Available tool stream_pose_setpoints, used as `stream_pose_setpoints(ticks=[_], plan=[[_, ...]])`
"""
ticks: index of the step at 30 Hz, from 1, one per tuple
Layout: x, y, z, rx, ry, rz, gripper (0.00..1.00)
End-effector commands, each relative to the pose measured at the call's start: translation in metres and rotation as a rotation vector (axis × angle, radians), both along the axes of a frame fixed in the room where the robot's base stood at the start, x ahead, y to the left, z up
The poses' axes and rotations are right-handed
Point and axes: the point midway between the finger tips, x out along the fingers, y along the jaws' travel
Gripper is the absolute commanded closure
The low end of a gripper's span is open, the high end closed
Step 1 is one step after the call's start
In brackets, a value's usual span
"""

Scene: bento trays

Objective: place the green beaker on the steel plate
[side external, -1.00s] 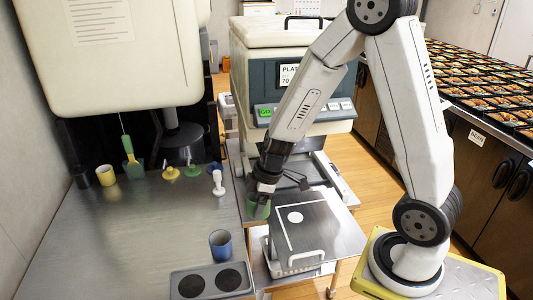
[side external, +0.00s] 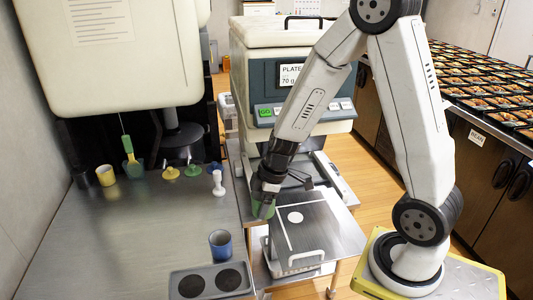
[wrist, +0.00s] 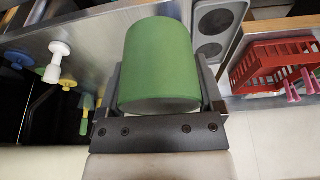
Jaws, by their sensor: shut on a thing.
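The green beaker (wrist: 158,62) fills the middle of the wrist view, between the two fingers of my gripper (wrist: 160,95). My gripper is shut on it.
A blue cup (side external: 220,243) stands behind a grey two-hole holder (side external: 209,281) on the steel bench. A yellow cup (side external: 106,175), coloured stoppers and a white piece (side external: 218,183) stand at the bench's back. The wrist view shows a red basket (wrist: 275,55).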

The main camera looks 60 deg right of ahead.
Motion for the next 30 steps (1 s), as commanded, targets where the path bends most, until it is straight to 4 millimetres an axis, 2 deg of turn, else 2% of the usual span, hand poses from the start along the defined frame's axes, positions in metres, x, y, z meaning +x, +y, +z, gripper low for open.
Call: stream_pose_setpoints(ticks=[8,21,30], plan=[[-0.019,-0.039,-0.015,-0.006,0.011,0.003,0.81],[-0.075,-0.108,-0.045,-0.003,0.014,0.028,0.81],[-0.11,-0.135,-0.06,0.002,0.004,0.045,0.81]])
